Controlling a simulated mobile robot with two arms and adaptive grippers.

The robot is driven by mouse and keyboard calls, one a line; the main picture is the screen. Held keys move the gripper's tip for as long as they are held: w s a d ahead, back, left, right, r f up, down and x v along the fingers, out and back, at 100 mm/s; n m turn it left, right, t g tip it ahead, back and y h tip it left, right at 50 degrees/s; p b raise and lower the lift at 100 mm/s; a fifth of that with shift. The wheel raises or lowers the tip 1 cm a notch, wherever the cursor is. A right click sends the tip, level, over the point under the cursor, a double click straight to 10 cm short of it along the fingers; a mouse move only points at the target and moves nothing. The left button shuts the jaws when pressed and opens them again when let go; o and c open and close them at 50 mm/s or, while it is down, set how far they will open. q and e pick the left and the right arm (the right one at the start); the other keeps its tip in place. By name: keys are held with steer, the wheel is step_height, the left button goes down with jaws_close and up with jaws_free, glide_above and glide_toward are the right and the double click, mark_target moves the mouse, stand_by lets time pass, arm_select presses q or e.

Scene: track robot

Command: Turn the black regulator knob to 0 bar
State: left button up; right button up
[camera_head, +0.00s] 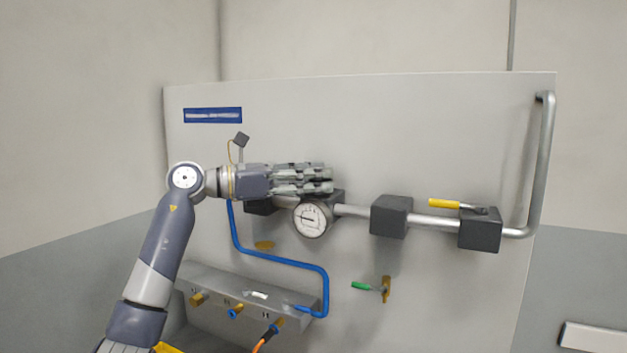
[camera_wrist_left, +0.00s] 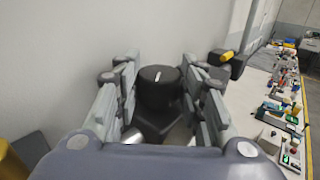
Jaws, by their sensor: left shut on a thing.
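The black regulator knob (camera_wrist_left: 160,86) shows in the left wrist view as a round cap with a short white mark on top. It sits between the two finger pads of my left gripper (camera_head: 328,179), which is shut on it. In the head view the fingers reach in from the left just above the gauge and hide the knob. The round white pressure gauge (camera_head: 312,218) hangs below the fingers; its needle points roughly left, and its numbers are too small to read. My right gripper is in neither view.
A silver pipe (camera_head: 352,211) runs right past a black block (camera_head: 391,216) to a yellow-handled valve (camera_head: 445,203). A blue hose (camera_head: 275,255) and a green-handled valve (camera_head: 362,286) are lower on the grey panel (camera_head: 330,120). The panel above the fingers is clear.

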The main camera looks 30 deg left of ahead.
arm_select(q)
steer(key=n+t+y, duration=0.1)
steer(key=n+t+y+b, duration=0.1)
steer(key=shift+s+d+f+y, duration=0.15)
steer(key=shift+y, duration=0.15)
steer(key=n+t+y, duration=0.1)
steer(key=n+t+y+b, duration=0.1)
steer(key=y, duration=0.1)
steer(key=shift+s+d, duration=0.1)
steer(key=shift+d, duration=0.1)
steer(key=n+y, duration=0.1)
steer(key=n+y+b, duration=0.1)
steer(key=t+y, duration=0.1)
steer(key=y, duration=0.1)
steer(key=shift+d+n, duration=0.25)
steer(key=shift+n, duration=0.15)
steer(key=n+y+b, duration=0.2)
steer(key=y, duration=0.1)
steer(key=shift+d, duration=0.1)
steer(key=shift+d+n+y+b, duration=0.1)
steer(key=shift+n+y+b, duration=1.3)
steer(key=shift+y, duration=0.7)
steer(key=o, duration=1.1)
